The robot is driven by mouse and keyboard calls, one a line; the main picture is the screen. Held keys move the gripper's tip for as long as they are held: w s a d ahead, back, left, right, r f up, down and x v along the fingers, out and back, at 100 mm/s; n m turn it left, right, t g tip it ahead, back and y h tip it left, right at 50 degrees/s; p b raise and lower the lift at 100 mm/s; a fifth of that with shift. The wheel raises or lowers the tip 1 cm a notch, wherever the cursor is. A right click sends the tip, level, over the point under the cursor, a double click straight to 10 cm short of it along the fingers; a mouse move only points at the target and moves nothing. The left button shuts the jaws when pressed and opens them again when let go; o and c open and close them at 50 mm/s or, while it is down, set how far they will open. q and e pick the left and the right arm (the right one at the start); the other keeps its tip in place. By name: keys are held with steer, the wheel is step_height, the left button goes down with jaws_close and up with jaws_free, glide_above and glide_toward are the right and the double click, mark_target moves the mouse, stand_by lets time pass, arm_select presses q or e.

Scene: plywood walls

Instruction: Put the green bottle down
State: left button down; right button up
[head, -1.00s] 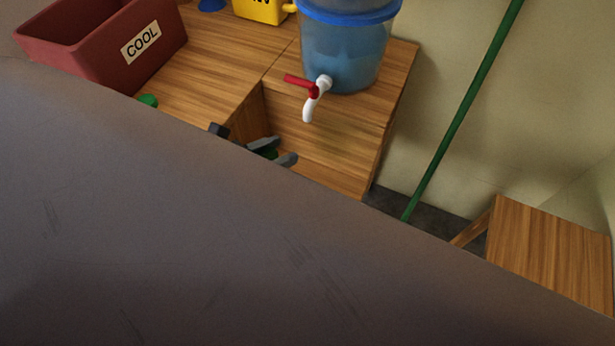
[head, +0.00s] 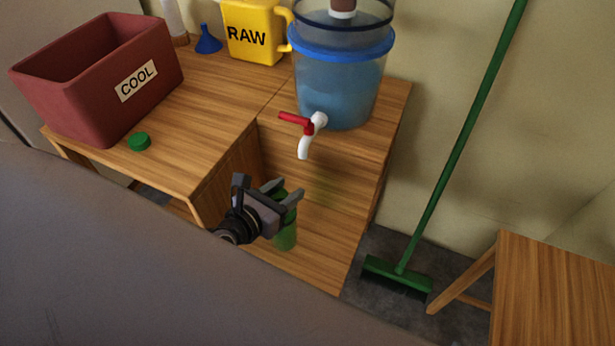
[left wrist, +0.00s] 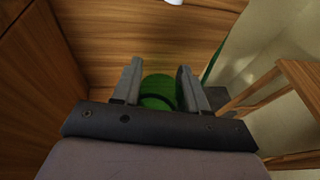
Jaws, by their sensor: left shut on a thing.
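The green bottle (head: 286,236) is upright at the lower wooden shelf (head: 325,245), below the white tap (head: 304,148) of the blue water container. My left gripper (head: 285,193) is shut on its upper part. In the left wrist view the bottle (left wrist: 158,92) shows from above between the two fingers of my left gripper (left wrist: 160,84). The bottle's base is low over the shelf; I cannot tell whether it touches. A green cap (head: 139,141) lies on the upper table. My right gripper is not in view.
A red-brown bin marked COOL (head: 95,85), a blue funnel (head: 208,40) and a yellow jug marked RAW (head: 253,35) stand on the upper table (head: 190,110). The water container (head: 338,85) stands behind the shelf. A green broom (head: 450,170) and a wooden stool (head: 555,290) are at right.

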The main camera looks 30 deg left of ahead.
arm_select(q)
steer(key=w, duration=0.5)
steer(key=w+d, duration=0.1)
steer(key=w, duration=0.2)
steer(key=shift+w+d+f+b, duration=0.1)
steer(key=shift+w+b, duration=0.05)
steer(key=shift+b, duration=0.2)
step_height(320, 180, down, 4)
steer(key=shift+r+b, duration=0.25)
steer(key=shift+b, duration=0.45)
steer(key=shift+r, duration=0.1)
steer(key=c, duration=0.6)
jaws_free()
